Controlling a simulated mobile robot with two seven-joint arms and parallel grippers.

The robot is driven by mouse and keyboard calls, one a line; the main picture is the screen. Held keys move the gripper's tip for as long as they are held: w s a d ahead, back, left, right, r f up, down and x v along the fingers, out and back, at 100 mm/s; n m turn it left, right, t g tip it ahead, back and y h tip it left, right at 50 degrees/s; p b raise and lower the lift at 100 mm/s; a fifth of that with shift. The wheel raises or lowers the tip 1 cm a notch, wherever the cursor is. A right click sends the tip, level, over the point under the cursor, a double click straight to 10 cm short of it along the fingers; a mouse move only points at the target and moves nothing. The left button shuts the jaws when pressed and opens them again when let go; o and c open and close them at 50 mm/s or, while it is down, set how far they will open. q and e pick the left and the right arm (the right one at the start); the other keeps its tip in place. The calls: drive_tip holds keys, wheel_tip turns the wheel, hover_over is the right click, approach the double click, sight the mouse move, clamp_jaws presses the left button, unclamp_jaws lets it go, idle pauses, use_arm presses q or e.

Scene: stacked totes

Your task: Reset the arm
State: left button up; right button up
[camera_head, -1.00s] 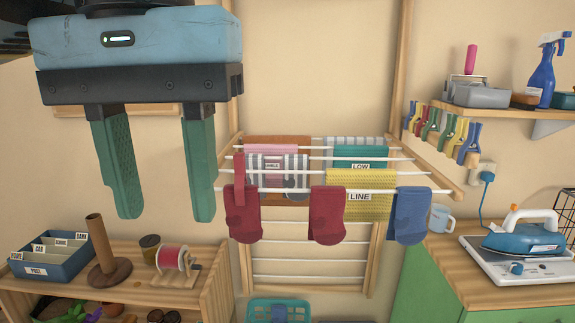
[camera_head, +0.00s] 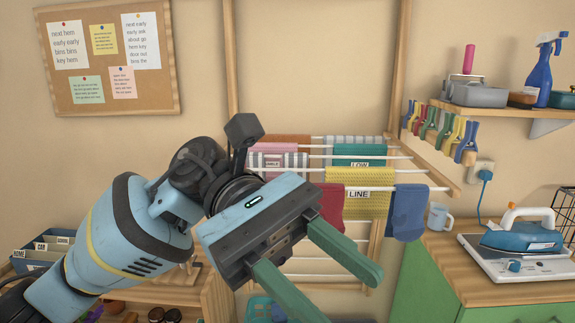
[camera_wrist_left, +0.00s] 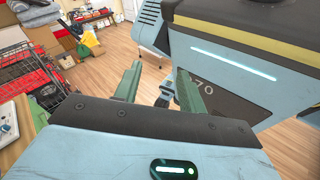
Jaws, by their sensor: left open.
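My left gripper (camera_head: 342,297) is open and empty in the head view. Its two green fingers point down and to the right, in front of the drying rack (camera_head: 428,171). My blue left arm comes in from the lower left and hides part of the rack and the shelf below. In the left wrist view the open fingers (camera_wrist_left: 158,72) show with nothing between them, and my own blue body is close by on the right.
Cloths, including a yellow one (camera_head: 358,206), and a blue mitt (camera_head: 408,212) hang on the rack. An iron (camera_head: 522,232) stands on the right counter. A corkboard (camera_head: 108,60) is on the wall.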

use_arm(q)
drive_tip(key=w+a+f+m+t+h, duration=0.4)
drive_tip(key=w+f+m+t, duration=0.45)
drive_tip(key=m+t, duration=0.65)
drive_tip(key=w+a+f+m+t+h, duration=0.3)
drive_tip(key=w+f+m+t+h, duration=0.5)
drive_tip(key=m+t, duration=0.65)
drive_tip(key=s+a+f+n+y, duration=0.1)
drive_tip(key=a+f+n+y, duration=0.2)
drive_tip(key=f+n+y, duration=0.55)
drive_tip(key=s+a+f+n+y, duration=0.1)
drive_tip(key=a+f+n+y, duration=0.4)
drive_tip(key=f, duration=0.6)
drive_tip(key=s+a+f+n+g+y, duration=0.3)
drive_tip(key=s+a+f+n+g, duration=0.1)
drive_tip(key=s+f, duration=0.8)
drive_tip(key=s+a+f+n+g+y, duration=0.4)
drive_tip(key=s+f, duration=0.8)
drive_tip(key=shift+s+a+f+n+g, duration=0.15)
drive_tip(key=shift+s+a+n+g, duration=0.05)
drive_tip(key=shift+n+g, duration=0.15)
